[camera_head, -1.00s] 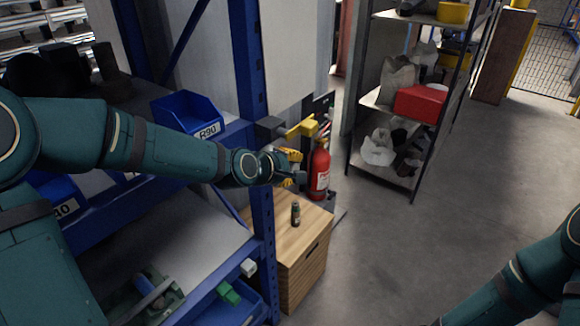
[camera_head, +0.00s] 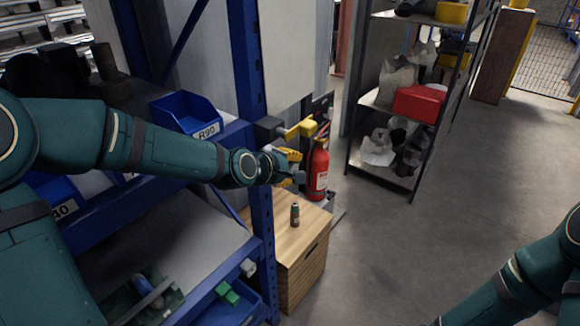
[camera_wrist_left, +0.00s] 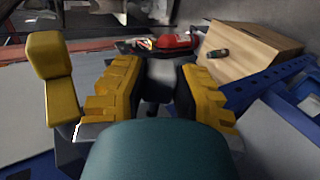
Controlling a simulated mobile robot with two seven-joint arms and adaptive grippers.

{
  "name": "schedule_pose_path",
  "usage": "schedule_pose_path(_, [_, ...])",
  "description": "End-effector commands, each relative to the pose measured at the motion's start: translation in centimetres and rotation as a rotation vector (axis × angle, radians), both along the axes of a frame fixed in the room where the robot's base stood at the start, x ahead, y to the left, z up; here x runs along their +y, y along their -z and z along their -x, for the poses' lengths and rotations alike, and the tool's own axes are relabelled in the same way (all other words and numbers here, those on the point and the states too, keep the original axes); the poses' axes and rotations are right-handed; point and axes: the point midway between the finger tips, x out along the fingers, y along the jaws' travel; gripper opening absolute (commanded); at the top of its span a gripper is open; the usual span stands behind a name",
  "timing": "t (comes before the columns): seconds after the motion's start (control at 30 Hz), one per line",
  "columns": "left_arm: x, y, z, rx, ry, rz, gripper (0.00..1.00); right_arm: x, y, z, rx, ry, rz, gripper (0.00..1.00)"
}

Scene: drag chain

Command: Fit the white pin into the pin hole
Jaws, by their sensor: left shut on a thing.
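My left gripper (camera_head: 289,168) is beside the blue rack post, below a yellow-ended part (camera_head: 304,128) on a dark grey block (camera_head: 268,127). In the left wrist view its yellow fingers (camera_wrist_left: 160,95) are closed around a small greyish piece (camera_wrist_left: 160,72). The fingers hide most of this piece, and I cannot tell whether it is the white pin. A yellow upright part (camera_wrist_left: 52,78) stands left of the fingers in that view, apart from them. I cannot make out the pin hole. My right arm enters at the lower right of the head view; its gripper is outside the frame.
A red fire extinguisher (camera_head: 318,170) stands close behind the left gripper. A wooden cabinet (camera_head: 300,258) with a small dark cylinder (camera_head: 295,214) on top is below. A blue bin (camera_head: 187,114) sits on the rack. The floor (camera_head: 440,230) to the right is clear.

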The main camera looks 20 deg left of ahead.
Motion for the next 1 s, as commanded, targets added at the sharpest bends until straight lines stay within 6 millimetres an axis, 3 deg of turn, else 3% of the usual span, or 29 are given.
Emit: schedule_pose_path(1.0, [1.7,0.0,-0.6,0.0,-0.001,0.001,0.0,0.0,-1.0,0.0,0.0,0.0,0.0,0.52])
